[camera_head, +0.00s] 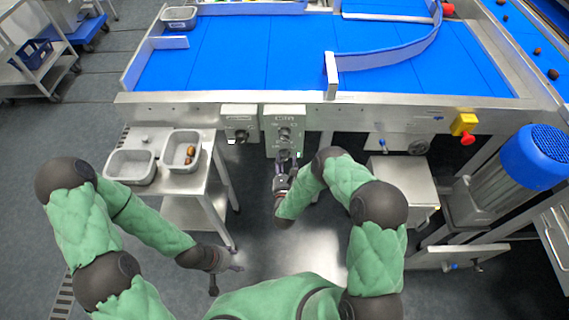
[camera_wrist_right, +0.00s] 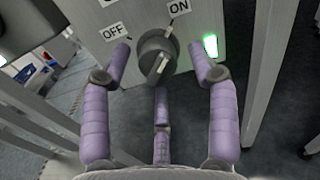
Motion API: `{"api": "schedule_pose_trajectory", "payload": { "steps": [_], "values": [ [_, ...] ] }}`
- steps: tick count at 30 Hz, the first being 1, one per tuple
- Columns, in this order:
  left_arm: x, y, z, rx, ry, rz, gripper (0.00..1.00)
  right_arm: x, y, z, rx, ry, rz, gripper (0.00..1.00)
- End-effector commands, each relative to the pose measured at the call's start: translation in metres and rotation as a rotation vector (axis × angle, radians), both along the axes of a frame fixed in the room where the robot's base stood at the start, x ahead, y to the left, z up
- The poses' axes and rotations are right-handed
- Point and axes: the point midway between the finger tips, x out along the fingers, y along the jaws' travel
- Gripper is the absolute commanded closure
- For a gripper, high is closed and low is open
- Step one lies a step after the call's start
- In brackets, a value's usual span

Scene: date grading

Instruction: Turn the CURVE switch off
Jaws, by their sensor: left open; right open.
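The CURVE switch is a dark grey round knob (camera_wrist_right: 156,56) on a grey control box; the box (camera_head: 270,125) also shows in the head view under the conveyor's front edge. An OFF label (camera_wrist_right: 115,29) is at the knob's upper left and an ON label (camera_wrist_right: 179,8) at its upper right. A green lamp (camera_wrist_right: 210,45) is lit right of the knob. My right gripper (camera_head: 287,160) is open in front of the box. In the wrist view its purple fingers (camera_wrist_right: 160,70) stand either side of the knob, with no clear contact. My left gripper (camera_head: 236,268) is open and empty, low at left.
A second switch box (camera_head: 238,112) sits just left of this one. A side table with two grey bins (camera_head: 131,166) stands at left. The blue conveyor (camera_head: 250,60) is above. A yellow box with a red button (camera_head: 467,138) is at right.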

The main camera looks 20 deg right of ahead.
Motion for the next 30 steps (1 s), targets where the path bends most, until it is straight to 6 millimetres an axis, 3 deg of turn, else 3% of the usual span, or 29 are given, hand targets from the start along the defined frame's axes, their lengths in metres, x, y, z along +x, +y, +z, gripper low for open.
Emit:
{"api": "schedule_pose_trajectory", "payload": {
  "steps": [8,12,14,30],
  "values": [
    [0.0001,0.0000,0.0000,0.000,0.000,0.000,0.40,0.0011,-0.0003,0.0002,0.000,0.000,0.000,0.40],
    [0.0000,0.0000,0.0000,0.000,0.000,0.000,0.40,0.0010,-0.0001,0.0003,0.000,0.000,0.000,0.80],
    [0.0000,0.0000,0.0000,0.000,0.000,0.000,0.40,0.0009,-0.0002,0.0000,0.000,0.001,0.000,0.94],
    [0.0001,0.0000,-0.0013,0.000,0.000,0.000,0.40,-0.0002,-0.0014,-0.0022,-0.040,0.018,-0.003,0.95]
  ]
}}
